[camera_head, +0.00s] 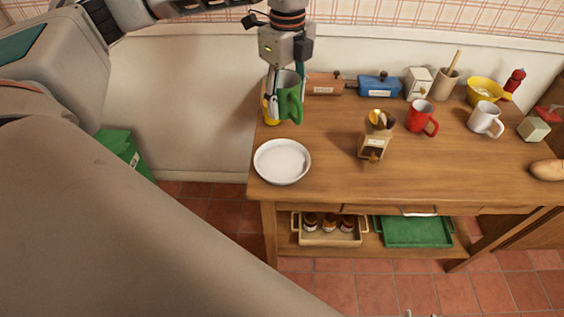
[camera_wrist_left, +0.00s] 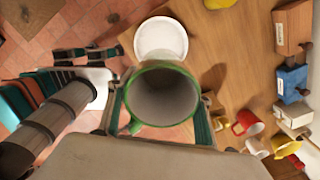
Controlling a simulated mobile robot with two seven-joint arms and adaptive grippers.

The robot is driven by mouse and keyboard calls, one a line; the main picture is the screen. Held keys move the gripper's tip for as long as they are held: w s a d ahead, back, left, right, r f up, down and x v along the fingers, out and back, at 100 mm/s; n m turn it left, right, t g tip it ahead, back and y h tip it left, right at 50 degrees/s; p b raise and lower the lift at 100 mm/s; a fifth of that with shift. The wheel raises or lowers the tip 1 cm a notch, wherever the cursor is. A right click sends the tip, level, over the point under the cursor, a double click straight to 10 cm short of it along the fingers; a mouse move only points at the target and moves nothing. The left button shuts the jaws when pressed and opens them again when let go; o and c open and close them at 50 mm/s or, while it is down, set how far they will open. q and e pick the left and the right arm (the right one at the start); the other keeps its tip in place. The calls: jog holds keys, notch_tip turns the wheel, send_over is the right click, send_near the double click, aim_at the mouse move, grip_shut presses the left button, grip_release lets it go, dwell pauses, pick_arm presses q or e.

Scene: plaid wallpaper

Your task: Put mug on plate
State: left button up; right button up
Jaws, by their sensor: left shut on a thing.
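A green mug (camera_head: 289,98) is held by my left gripper (camera_head: 285,93) near the table's back left corner. In the left wrist view the mug (camera_wrist_left: 161,94) sits between the fingers of my left gripper (camera_wrist_left: 160,120), with its pale inside facing the camera. A round white plate (camera_head: 282,161) lies empty at the table's front left. The plate also shows in the left wrist view (camera_wrist_left: 161,38), beyond the mug. In the head view the mug is behind the plate and apart from it.
A yellow item (camera_head: 268,117) stands partly hidden behind the mug. A wooden grinder (camera_head: 373,146) stands right of the plate. A red mug (camera_head: 421,117) and a white mug (camera_head: 485,119) stand farther right. The wooden table (camera_head: 330,180) is bare around the plate's right side.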

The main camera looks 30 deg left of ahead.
aim_at(285, 164)
pick_arm(q)
jog(key=n, duration=0.3)
jog(key=shift+w+a+r, duration=0.1)
jog(key=shift+w+a, duration=0.1)
jog(key=shift+a, duration=0.05)
jog(key=shift+f+n, duration=0.2)
jog(key=shift+n, duration=0.2)
notch_tip(285, 164, down, 20)
jog(key=shift+r, duration=0.15)
jog(key=o, duration=1.3)
